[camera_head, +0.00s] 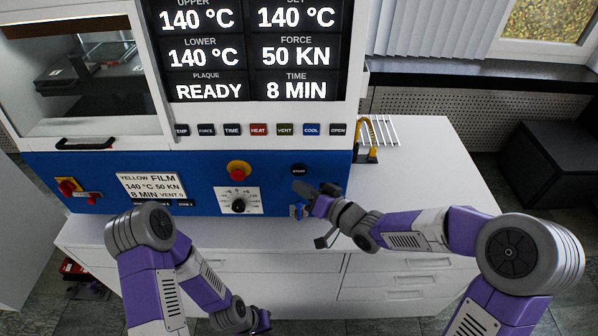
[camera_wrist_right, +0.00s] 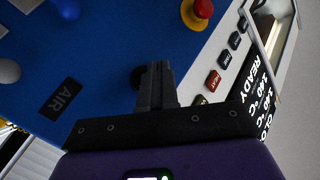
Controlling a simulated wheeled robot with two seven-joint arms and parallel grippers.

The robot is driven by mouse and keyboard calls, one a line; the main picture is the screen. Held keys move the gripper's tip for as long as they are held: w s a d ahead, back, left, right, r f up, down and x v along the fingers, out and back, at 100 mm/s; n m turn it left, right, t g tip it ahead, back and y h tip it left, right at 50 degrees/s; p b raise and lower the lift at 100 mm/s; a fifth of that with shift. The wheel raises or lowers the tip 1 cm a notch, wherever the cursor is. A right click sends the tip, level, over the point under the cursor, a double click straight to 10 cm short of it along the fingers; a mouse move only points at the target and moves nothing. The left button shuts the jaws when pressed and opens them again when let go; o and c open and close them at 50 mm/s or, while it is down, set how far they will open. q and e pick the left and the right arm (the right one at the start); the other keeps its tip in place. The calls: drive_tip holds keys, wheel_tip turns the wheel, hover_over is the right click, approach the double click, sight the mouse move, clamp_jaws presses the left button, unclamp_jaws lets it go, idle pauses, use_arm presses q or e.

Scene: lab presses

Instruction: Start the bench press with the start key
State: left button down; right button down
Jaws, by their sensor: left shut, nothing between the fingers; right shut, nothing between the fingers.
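The bench press (camera_head: 110,163) has a blue lower panel and a white upper part with a display reading READY, 140 °C, 50 KN and 8 MIN. The black start key (camera_head: 299,170) is on the blue panel, right of the emergency stop. My right gripper (camera_head: 300,187) is shut and empty, just below the start key. In the right wrist view its closed fingers (camera_wrist_right: 157,72) point at the panel and partly cover a dark round key (camera_wrist_right: 137,77). I cannot tell whether they touch it. My left gripper (camera_head: 263,322) is shut and low, in front of the drawers.
A red and yellow emergency stop (camera_head: 238,169) and a dial (camera_head: 238,205) lie left of the start key. A row of keys, including HEAT (camera_head: 259,130), runs above. A red switch (camera_head: 68,187) is far left.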

drive_tip(key=s, duration=0.3)
drive_tip(key=shift+s+b, duration=0.25)
drive_tip(key=shift+b, duration=0.05)
idle(0.6)
drive_tip(key=s+d+f+m+g+h, duration=0.2)
drive_tip(key=f, duration=0.8)
drive_tip(key=s+d+f+m+g+h, duration=0.1)
drive_tip(key=d+f+g+h, duration=0.15)
drive_tip(key=f, duration=0.65)
drive_tip(key=s+d+f+g+h, duration=0.1)
drive_tip(key=s+d+f+g, duration=0.1)
drive_tip(key=s+f, duration=0.6)
drive_tip(key=s+d+f+m+g+h, duration=0.1)
drive_tip(key=s+f+g, duration=0.3)
drive_tip(key=s+f, duration=0.5)
drive_tip(key=shift+s+d+g+h, duration=0.35)
drive_tip(key=shift+s+d+h, duration=0.15)
drive_tip(key=shift+d, duration=0.1)
drive_tip(key=shift+f, duration=0.1)
idle(2.5)
